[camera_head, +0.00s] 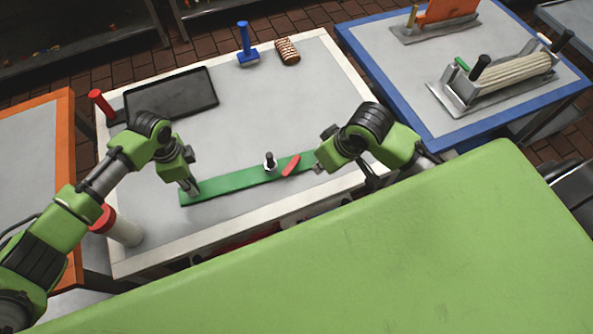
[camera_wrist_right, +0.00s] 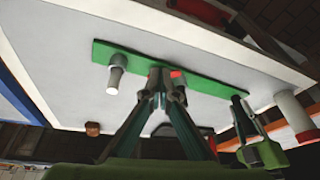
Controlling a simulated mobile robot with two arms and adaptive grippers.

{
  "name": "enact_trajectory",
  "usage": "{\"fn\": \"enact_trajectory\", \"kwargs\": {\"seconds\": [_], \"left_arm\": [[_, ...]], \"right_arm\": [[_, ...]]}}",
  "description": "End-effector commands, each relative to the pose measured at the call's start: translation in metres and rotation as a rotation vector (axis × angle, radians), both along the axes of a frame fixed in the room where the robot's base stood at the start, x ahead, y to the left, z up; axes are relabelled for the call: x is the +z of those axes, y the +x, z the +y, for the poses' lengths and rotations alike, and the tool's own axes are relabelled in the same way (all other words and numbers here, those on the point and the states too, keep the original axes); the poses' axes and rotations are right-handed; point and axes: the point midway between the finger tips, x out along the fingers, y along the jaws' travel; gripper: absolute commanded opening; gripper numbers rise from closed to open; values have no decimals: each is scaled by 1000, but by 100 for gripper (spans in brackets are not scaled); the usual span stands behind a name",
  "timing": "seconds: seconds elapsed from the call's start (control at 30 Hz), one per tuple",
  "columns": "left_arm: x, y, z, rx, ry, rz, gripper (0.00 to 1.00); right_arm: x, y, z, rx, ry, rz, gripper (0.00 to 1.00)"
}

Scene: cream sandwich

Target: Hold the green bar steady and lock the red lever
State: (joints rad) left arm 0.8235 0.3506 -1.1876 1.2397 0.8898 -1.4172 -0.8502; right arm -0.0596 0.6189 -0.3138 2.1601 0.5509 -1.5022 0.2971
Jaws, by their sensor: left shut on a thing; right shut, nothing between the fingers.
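The green bar (camera_head: 232,182) lies on the grey tabletop, slightly slanted. The red lever (camera_head: 291,165) sits on its right part, beside a small black-topped knob with a white base (camera_head: 269,163). My left gripper (camera_head: 191,187) is shut on the bar's left end. My right gripper (camera_head: 319,166) is shut and empty at the bar's right end, to the right of the lever. In the right wrist view, my right fingertips (camera_wrist_right: 167,76) stand in front of the green bar (camera_wrist_right: 205,82) and partly hide the red lever (camera_wrist_right: 177,74); I cannot tell whether they touch it.
A black tray (camera_head: 171,94), a blue-handled tool (camera_head: 247,50) and a brown striped roll (camera_head: 287,51) lie at the table's back. A red-topped white cylinder (camera_head: 123,230) stands front left. A blue-edged table (camera_head: 400,90) is on the right. The table's middle is clear.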

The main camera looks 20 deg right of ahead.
Motion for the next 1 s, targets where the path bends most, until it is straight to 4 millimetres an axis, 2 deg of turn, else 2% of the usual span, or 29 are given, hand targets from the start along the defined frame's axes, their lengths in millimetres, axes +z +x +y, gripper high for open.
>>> {"fn": "enact_trajectory", "kwargs": {"seconds": [0.13,0.33,0.47,0.83,1.0], "left_arm": [[0,-1,-1,-2,-1,1,0],[0,0,0,-2,-1,1,0],[0,0,0,-2,0,1,0],[0,0,0,-2,0,0,0],[0,0,0,-1,0,0,0]], "right_arm": [[8,-16,3,187,-24,-53,0],[6,-19,6,271,-33,-79,0],[-11,-14,10,270,-33,-78,0],[-83,11,26,269,-34,-77,0],[-81,35,40,270,-32,-82,0]]}}
